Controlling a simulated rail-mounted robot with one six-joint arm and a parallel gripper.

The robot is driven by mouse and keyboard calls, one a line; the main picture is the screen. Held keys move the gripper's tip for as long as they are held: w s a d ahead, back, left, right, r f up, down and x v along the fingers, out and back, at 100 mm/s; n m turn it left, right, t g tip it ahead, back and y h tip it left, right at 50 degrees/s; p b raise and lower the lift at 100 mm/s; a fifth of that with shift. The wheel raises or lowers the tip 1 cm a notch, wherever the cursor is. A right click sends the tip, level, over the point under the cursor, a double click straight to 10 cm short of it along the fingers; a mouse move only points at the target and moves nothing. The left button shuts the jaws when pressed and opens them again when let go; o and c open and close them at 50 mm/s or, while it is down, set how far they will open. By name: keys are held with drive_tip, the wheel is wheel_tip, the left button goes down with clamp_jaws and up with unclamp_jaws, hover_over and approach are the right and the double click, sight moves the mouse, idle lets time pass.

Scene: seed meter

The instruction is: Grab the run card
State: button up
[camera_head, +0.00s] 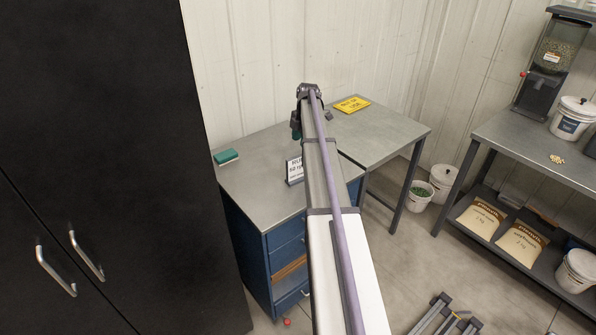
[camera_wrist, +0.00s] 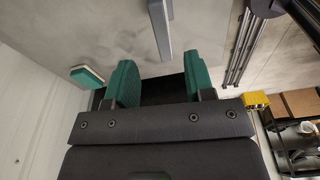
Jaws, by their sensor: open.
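A white card with dark lettering (camera_head: 294,170) stands upright on the grey top of the blue drawer cabinet. Its right edge is close to my arm and may be partly hidden by it; I cannot read its text surely. My gripper (camera_head: 296,122) is beyond the card, above the back of the worktops. In the wrist view my gripper (camera_wrist: 161,82) has its two green fingers apart, with no object visible between them. I cannot make out the card in the wrist view.
A green block (camera_head: 226,156) lies at the cabinet top's back left; it also shows in the wrist view (camera_wrist: 87,77). A yellow sign (camera_head: 351,104) lies on the grey table at right. A drawer (camera_head: 289,273) stands partly open. A tall black cabinet (camera_head: 110,150) fills the left.

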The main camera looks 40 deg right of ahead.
drive_tip(key=b, duration=1.1)
hover_over(297, 178)
drive_tip(key=f, duration=1.1)
drive_tip(key=shift+w+d+f, duration=0.1)
drive_tip(key=shift+w+d, duration=0.15)
drive_tip(key=shift+w, duration=0.15)
drive_tip(key=shift+r+p, duration=0.3)
drive_tip(key=shift+f, duration=0.2)
clamp_jaws()
